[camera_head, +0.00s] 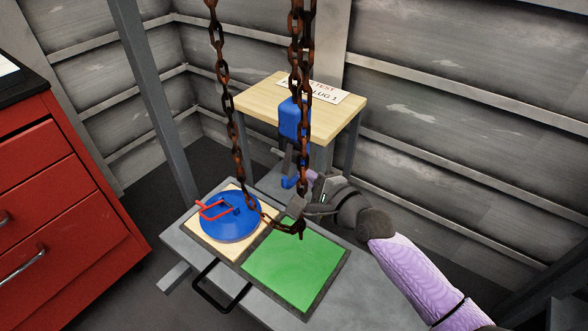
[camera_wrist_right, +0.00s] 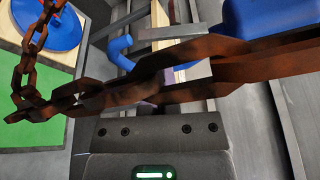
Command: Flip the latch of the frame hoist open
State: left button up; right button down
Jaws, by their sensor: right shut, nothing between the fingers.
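The hoist has a blue block (camera_head: 294,118) with a grey part below it and a blue hook (camera_head: 290,183) at the bottom. Rusty chains (camera_head: 226,90) hang beside and in front of it, looping low over the bench. I cannot make out the latch as a separate part. My right gripper (camera_head: 300,205) is shut and empty, close below the hook, with chain beside it. My left gripper is not in view.
A grey bench (camera_head: 185,213) below carries a blue disc (camera_head: 230,222) with a red handle (camera_head: 213,209) and a green panel (camera_head: 297,265). A wooden-topped table (camera_head: 258,95) stands behind the hoist. A red drawer cabinet (camera_head: 60,190) is at the left.

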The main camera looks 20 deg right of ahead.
aim_at(281, 156)
jog(key=b+x, duration=0.1)
jog(key=x, duration=0.3)
